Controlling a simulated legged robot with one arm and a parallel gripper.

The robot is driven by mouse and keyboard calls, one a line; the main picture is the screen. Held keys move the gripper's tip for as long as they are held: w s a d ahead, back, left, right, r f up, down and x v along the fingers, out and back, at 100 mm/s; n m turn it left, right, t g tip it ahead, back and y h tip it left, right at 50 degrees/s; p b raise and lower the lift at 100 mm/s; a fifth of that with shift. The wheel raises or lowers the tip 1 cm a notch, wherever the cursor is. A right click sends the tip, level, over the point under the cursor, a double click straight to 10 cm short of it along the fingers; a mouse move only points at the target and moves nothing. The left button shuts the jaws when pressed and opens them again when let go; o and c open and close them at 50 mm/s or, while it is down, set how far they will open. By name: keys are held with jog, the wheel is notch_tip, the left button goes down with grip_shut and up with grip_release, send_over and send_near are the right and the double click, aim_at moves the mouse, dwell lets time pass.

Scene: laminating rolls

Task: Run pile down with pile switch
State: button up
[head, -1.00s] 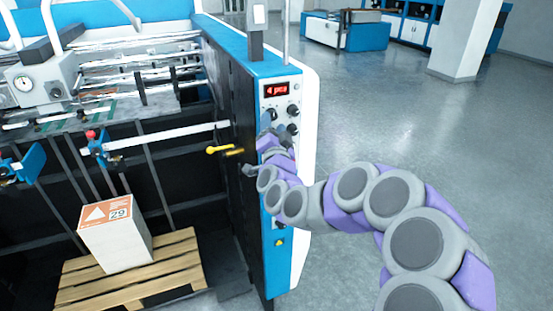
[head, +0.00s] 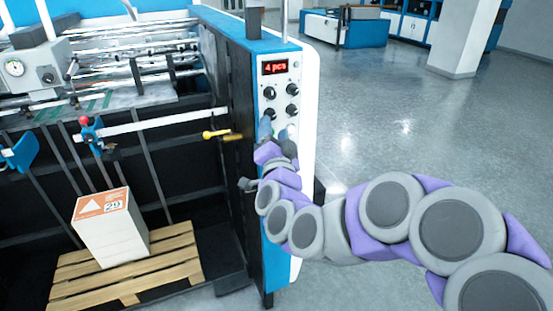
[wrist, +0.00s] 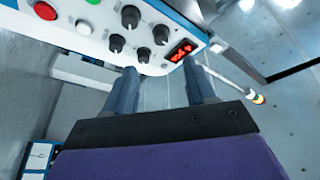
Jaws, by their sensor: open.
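The machine's control panel (head: 281,80) has several black knobs, and no readable label shows which one is the pile switch. One knob (head: 292,89) is at the upper right of the group. My gripper (head: 278,129) is open and empty, low on the panel by the lower knobs. I cannot tell if a finger touches the panel. The pile, a white block with an orange top (head: 112,235), stands on a wooden pallet (head: 165,265).
A yellow-handled lever (head: 215,134) sticks out left of the panel. The wrist view shows a red button (wrist: 45,10) and a white button (wrist: 84,27) near the knobs. Open grey floor (head: 400,120) lies right of the machine.

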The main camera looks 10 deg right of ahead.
jog(key=shift+b+v, duration=2.45)
jog(key=shift+b, duration=0.65)
jog(key=s+a+f+n+g+y, duration=0.2)
jog(key=s+f+n+g+y, duration=0.15)
jog(key=s+f+g, duration=0.4)
jog(key=s+a+f+n+g+y, duration=0.2)
jog(key=s+f+n+g, duration=0.25)
jog(key=f, duration=0.55)
jog(key=s+d+f+g+h, duration=0.1)
jog(key=s+d+f+g, duration=0.1)
jog(key=s, duration=0.6)
jog(key=s+d+f+n+g+h, duration=0.1)
jog(key=s+d+f+g, duration=0.1)
jog(key=s+g, duration=0.3)
jog(key=s+d+f+n+g+h, duration=0.1)
jog(key=s+d+f+g, duration=0.2)
jog(key=s, duration=1)
jog(key=shift+d+h, duration=0.35)
jog(key=shift+d, duration=0.45)
